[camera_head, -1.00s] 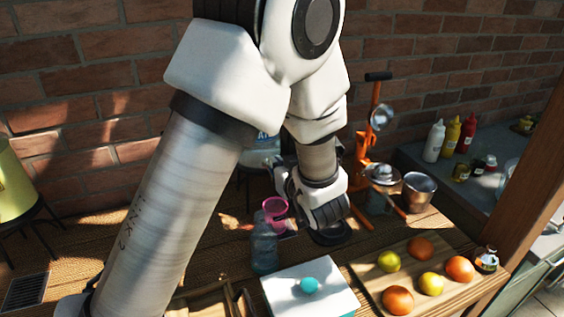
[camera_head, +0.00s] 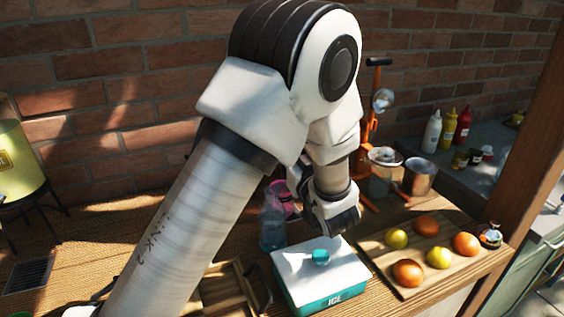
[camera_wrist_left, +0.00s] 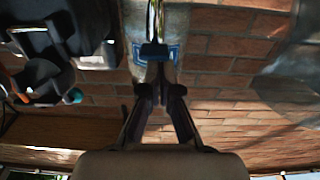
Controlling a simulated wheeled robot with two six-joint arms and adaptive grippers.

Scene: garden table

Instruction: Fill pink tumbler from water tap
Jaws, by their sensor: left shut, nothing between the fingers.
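The pink tumbler (camera_head: 282,197) stands on the table behind a clear bluish bottle, partly hidden by the bottle and my left arm. My left gripper (camera_head: 337,226) points down to the right of the tumbler, apart from it, above the back of the ice box. In the left wrist view its fingers (camera_wrist_left: 159,82) are together, with nothing visible held between them. A blue-edged shape (camera_wrist_left: 156,52) lies beyond the fingertips; I cannot tell what it is. I cannot make out the water tap; my arm covers much of the middle. My right gripper is not in view.
A fruit board (camera_head: 398,263), orange press (camera_head: 371,100) and metal cup (camera_head: 419,176) are at right. A yellow dispenser (camera_head: 18,160) is at left.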

